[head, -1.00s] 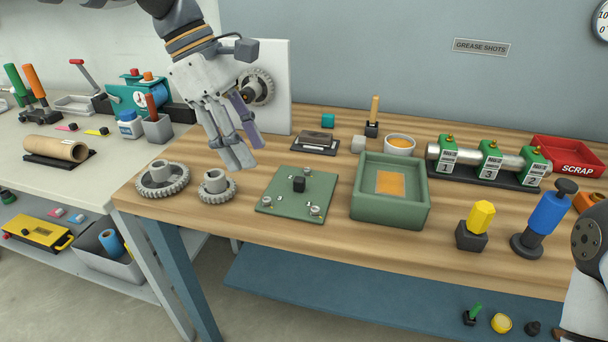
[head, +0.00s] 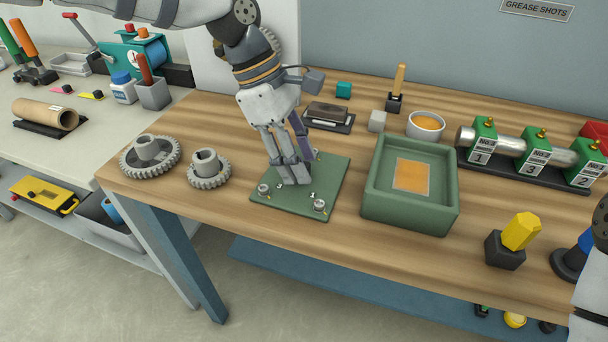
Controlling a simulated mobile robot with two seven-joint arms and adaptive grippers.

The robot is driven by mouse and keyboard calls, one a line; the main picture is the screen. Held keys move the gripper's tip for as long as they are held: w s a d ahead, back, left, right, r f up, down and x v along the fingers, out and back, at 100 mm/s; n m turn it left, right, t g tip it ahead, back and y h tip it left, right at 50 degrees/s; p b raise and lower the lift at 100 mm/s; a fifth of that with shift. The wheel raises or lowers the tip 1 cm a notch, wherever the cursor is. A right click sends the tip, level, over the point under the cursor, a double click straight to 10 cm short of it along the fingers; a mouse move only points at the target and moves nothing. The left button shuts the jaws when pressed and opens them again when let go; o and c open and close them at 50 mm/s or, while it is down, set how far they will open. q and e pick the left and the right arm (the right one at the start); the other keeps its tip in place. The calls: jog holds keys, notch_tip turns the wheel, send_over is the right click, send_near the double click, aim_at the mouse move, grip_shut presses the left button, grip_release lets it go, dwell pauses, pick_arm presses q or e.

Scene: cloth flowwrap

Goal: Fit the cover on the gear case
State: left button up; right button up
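The flat green cover plate (head: 297,209) lies on the wooden bench, with small round metal fittings near its corners. My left gripper (head: 291,176) points down over the middle of the cover. Its fingers hide the cover's black knob, and I cannot tell whether they are closed on it. The green gear case (head: 408,213) stands open-topped just right of the cover, with an orange patch (head: 411,175) on its floor. My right gripper is not in view; only part of my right arm shows at the right edge.
Two grey gears (head: 150,156) (head: 208,168) lie left of the cover. Behind are a black-based block (head: 327,117), a grey cube (head: 377,121) and a bowl (head: 426,126) of orange stuff. A yellow-topped black holder (head: 506,248) stands right of the case.

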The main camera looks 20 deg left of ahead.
pick_arm(q)
jog(key=shift+d+f, duration=0.1)
jog(key=shift+f, duration=0.1)
jog(key=shift+c, duration=0.6)
grip_shut()
jog(key=shift+r, duration=0.1)
